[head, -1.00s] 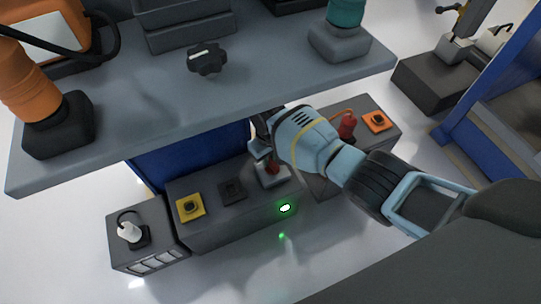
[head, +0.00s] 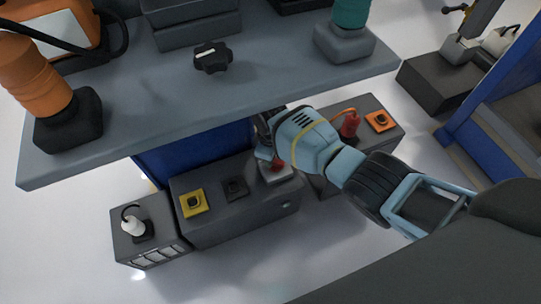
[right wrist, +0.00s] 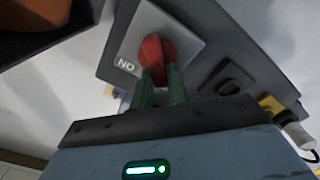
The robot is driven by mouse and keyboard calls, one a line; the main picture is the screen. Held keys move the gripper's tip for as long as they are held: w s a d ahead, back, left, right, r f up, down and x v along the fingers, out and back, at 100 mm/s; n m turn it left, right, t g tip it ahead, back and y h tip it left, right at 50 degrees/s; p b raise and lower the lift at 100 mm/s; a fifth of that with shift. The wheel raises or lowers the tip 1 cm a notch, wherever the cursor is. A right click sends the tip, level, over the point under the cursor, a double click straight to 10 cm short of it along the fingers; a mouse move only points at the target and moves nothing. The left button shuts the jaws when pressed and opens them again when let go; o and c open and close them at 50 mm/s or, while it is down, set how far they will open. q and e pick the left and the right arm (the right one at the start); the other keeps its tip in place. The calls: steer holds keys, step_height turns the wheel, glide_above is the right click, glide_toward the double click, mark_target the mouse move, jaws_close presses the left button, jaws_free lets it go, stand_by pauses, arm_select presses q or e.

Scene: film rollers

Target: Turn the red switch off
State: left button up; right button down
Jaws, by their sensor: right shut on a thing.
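The red switch (head: 278,165) sits on a light square plate (head: 275,177) at the right end of the long dark grey box; my right gripper partly hides it in the head view. In the right wrist view the red switch knob (right wrist: 153,50) stands on its pale plate (right wrist: 181,38), marked with letters like "NO". My right gripper (right wrist: 161,78) has its two green fingers shut on the knob. In the head view this gripper (head: 267,155) reaches in from the right. The indicator lamp (head: 286,205) on the box front is dark. My left gripper is out of view.
A yellow-framed button (head: 193,202) and a black switch (head: 235,188) share the box. A box with a white plug (head: 132,226) stands left; another with a red part (head: 349,125) and orange button (head: 380,120) stands right. A grey shelf (head: 130,110) overhangs behind.

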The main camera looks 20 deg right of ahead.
stand_by(0.3)
steer(key=c, duration=1.4)
jaws_free()
steer(key=shift+o, duration=0.2)
steer(key=shift+r, duration=0.1)
steer(key=shift+r, duration=0.35)
step_height(320, 180, up, 6)
steer(key=p, duration=0.3)
steer(key=shift+p, duration=0.35)
steer(key=shift+r, duration=0.5)
steer(key=shift+f, duration=0.1)
